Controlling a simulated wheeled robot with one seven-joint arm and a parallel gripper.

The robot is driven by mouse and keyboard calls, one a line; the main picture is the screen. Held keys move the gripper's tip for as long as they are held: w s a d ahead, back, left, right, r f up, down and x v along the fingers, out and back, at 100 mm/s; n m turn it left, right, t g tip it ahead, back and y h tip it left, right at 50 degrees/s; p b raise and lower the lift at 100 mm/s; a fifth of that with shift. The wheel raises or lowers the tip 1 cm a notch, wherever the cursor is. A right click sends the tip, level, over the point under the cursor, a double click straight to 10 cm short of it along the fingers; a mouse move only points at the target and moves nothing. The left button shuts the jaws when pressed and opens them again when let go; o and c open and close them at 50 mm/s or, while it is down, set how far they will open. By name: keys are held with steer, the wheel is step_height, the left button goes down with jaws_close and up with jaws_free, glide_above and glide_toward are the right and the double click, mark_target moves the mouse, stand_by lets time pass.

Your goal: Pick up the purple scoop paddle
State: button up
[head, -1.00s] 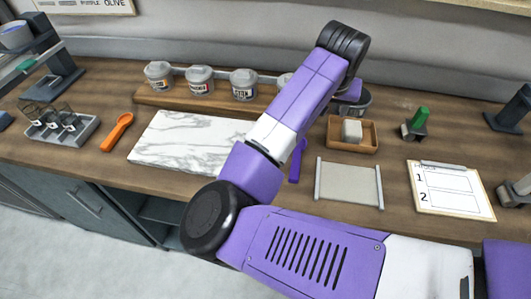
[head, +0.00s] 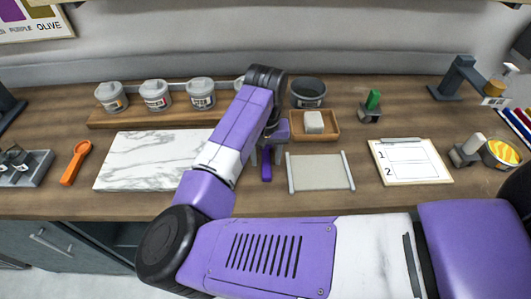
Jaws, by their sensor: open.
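The purple scoop paddle (head: 266,170) lies on the wooden counter between the marble slab and the small grey mat. Its near end shows, and its far part is hidden by my arm and gripper. My gripper (head: 266,155) is over the paddle's far part, pointing down, with its dark fingers apart on either side of it. I cannot tell how high the fingertips are above the counter.
A marble slab (head: 155,160) lies left and a grey mat with side rails (head: 319,173) right. A wooden tray (head: 330,137) holding a pale block and a dark bowl (head: 308,92) stand behind. An orange scoop (head: 76,163), lidded jars and a clipboard (head: 410,161) lie farther out.

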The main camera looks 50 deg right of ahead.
mark_target(266, 162)
steer(key=shift+f, duration=0.6)
jaws_close()
steer(key=shift+r, duration=0.2)
step_height(266, 162, up, 20)
steer(key=shift+f+b, duration=0.15)
steer(key=shift+b, duration=0.2)
steer(key=c, duration=0.9)
jaws_free()
jaws_close()
